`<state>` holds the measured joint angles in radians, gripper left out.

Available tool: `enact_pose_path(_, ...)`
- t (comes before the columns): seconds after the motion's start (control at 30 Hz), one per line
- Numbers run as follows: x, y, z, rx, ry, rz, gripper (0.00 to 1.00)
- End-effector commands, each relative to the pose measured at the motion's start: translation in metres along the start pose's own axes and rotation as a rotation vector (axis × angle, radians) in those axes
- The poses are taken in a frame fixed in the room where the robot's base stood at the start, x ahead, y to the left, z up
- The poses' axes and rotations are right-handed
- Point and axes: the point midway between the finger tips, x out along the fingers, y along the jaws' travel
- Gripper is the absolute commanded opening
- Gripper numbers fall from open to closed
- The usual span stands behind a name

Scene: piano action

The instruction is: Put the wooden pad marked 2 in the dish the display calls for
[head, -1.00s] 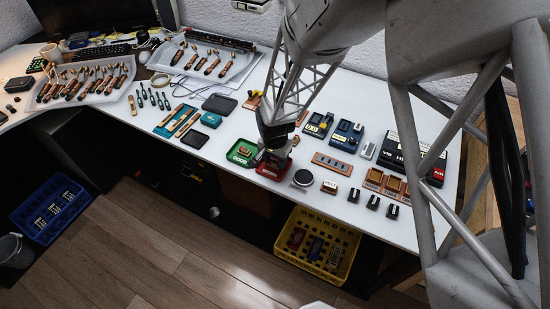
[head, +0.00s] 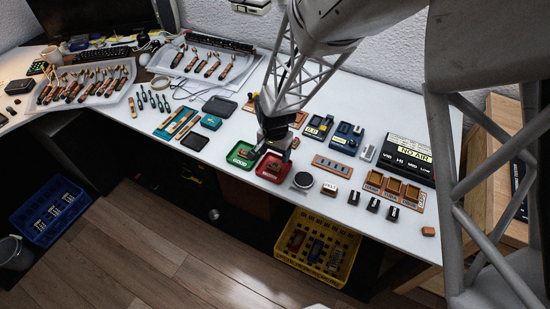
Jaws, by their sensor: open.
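My gripper (head: 272,149) points down just above and behind the red dish (head: 263,176), with its jaws open. A small brown block (head: 273,167) lies in the red dish, just below and in front of the fingers. The green dish (head: 235,163), labelled GOOD, stands left of it and also holds a small brown block (head: 246,154). The dark display box (head: 409,155) at the right reads NO AIR, with VIB, HI, MED and LOW beneath. No number 2 can be read on any block.
A wooden holder (head: 392,199) with several compartments stands before the display. A lone brown block (head: 428,231) lies at the right. A yellow crate (head: 345,244) stands below.

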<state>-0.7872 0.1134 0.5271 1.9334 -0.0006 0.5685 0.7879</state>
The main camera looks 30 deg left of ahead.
Motion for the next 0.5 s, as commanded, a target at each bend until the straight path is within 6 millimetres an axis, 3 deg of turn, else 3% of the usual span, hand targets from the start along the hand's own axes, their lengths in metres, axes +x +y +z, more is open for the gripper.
enact_pose_path(0.2, -0.038, -0.001, -0.001, 0.000, 0.003, -0.003, 0.71)
enact_pose_path(0.5, -0.071, 0.000, 0.000, 0.000, 0.001, -0.001, 0.71)
